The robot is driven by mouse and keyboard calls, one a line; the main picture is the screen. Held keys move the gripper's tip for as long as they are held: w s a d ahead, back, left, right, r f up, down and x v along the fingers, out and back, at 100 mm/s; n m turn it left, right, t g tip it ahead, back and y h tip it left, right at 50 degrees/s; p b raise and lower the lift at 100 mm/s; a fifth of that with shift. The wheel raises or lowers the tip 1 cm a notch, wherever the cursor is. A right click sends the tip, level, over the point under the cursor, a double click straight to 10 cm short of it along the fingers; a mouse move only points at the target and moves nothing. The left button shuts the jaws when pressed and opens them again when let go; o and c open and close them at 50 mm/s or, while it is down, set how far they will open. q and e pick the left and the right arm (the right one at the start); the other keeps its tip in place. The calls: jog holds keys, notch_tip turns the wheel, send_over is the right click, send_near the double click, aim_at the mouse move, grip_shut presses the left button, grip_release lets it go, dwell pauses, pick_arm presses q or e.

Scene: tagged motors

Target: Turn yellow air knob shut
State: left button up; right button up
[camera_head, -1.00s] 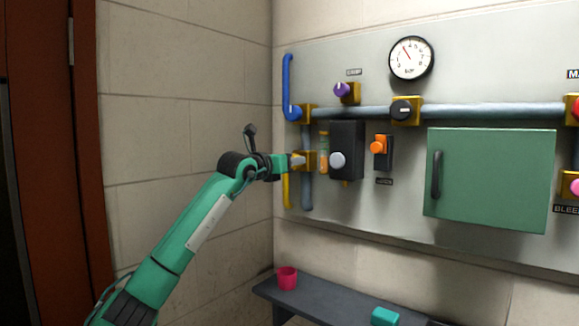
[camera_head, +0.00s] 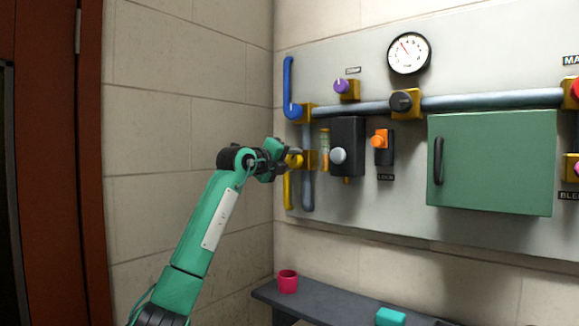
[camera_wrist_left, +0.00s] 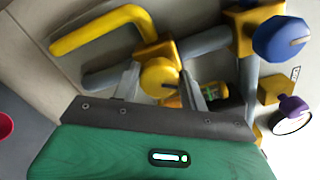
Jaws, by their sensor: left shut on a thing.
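The yellow air knob (camera_head: 293,160) is a round knob at the left of the wall panel, partly hidden by my left gripper in the head view. In the left wrist view the yellow knob (camera_wrist_left: 159,76) sits in front of a yellow block on a grey pipe. A yellow bent bar (camera_wrist_left: 100,29) runs off beside it; it also hangs below the block in the head view (camera_head: 288,190). My left gripper (camera_wrist_left: 161,88) is shut on the knob, one finger on each side, and is tilted in the head view. My right gripper is not in view.
A blue knob and handle (camera_head: 289,85) are just above. A black box with a grey knob (camera_head: 346,145) and an orange switch (camera_head: 379,139) stand close to the right. A shelf (camera_head: 340,308) with a red cup (camera_head: 288,281) is below. The wall at left is bare.

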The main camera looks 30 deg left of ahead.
pick_arm(q)
jog(key=n+b, duration=0.1)
jog(key=n, duration=0.2)
jog(key=shift+a+n+b, duration=0.1)
jog(key=shift+n+b, duration=0.25)
jog(key=shift+n, duration=1.45)
jog(key=o, duration=0.9)
jog(key=shift+f, duration=0.1)
jog(key=shift+o, duration=0.2)
jog(key=shift+s+f+b, duration=0.1)
jog(key=shift+s+b, duration=0.3)
jog(key=shift+s, duration=0.15)
jog(key=s+a+b, duration=0.1)
jog(key=s+b, duration=0.3)
jog(key=s, duration=0.8)
jog(key=shift+s, duration=0.3)
